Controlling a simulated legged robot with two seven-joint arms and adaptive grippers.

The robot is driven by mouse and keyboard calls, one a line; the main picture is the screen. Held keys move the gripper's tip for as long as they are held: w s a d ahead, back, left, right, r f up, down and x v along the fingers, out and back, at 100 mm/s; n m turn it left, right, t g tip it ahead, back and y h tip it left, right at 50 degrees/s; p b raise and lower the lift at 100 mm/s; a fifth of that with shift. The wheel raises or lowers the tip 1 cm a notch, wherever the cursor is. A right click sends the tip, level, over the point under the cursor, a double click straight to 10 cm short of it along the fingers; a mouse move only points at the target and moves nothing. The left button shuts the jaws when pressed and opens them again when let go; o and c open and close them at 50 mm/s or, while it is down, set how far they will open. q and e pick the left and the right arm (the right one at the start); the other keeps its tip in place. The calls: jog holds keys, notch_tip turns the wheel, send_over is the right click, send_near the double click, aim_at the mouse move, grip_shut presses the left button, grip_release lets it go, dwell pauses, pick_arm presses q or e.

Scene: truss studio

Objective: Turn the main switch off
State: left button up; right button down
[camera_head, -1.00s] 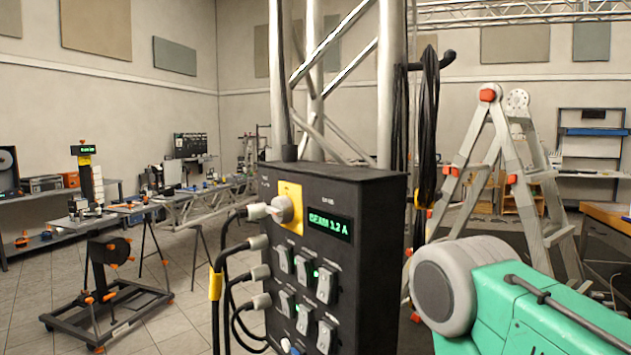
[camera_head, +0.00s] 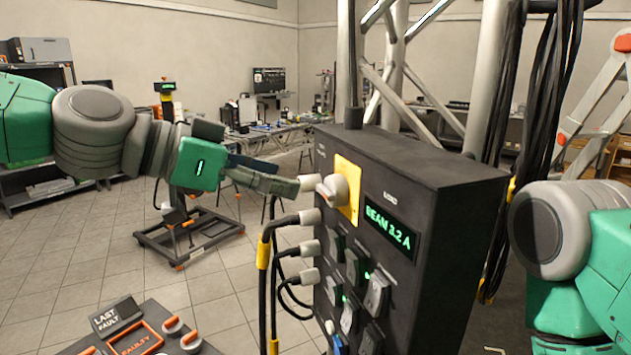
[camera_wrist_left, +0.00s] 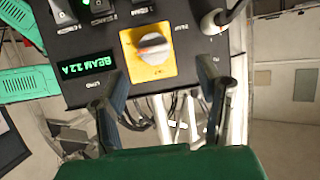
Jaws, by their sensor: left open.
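The main switch (camera_head: 334,189) is a pale rotary knob on a yellow plate (camera_head: 347,172), high on the front of a black power box (camera_head: 425,190). Beside it a green display (camera_head: 390,226) reads BEAM 3.2 A. My left gripper (camera_head: 300,184) reaches in from the left, with its fingertips close to the knob. In the left wrist view the knob (camera_wrist_left: 153,47) lies ahead, between the two open fingers, with nothing held. Whether a fingertip touches the knob I cannot tell. My right gripper is out of view; only part of that arm shows at the right.
Plugs with black cables (camera_head: 309,217) enter the box's left side, below the knob. Several rocker switches (camera_head: 352,270) sit under the display. A panel labelled LAST FAULT (camera_head: 116,316) is at the lower left. Truss tubes (camera_head: 492,80) and hanging cables stand behind the box.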

aim_at(325, 188)
pick_arm(q)
jog(key=x, duration=0.5)
jog(key=s+d+r+x, duration=0.1)
jog(key=x, duration=0.1)
jog(key=shift+d+f+p, duration=0.15)
jog(key=shift+p, duration=0.2)
jog(key=shift+d, duration=0.35)
jog(key=shift+a+f, duration=0.1)
jog(key=shift+a, duration=0.1)
jog(key=shift+w+a+f, duration=0.1)
jog(key=shift+w+a, duration=0.25)
jog(key=shift+a, duration=0.15)
jog(key=shift+c, duration=0.9)
jog(key=shift+a, duration=0.2)
jog(key=c, duration=0.7)
jog(key=shift+s+d, duration=0.1)
jog(key=shift+c, duration=1.4)
jog(key=shift+s+d, duration=0.1)
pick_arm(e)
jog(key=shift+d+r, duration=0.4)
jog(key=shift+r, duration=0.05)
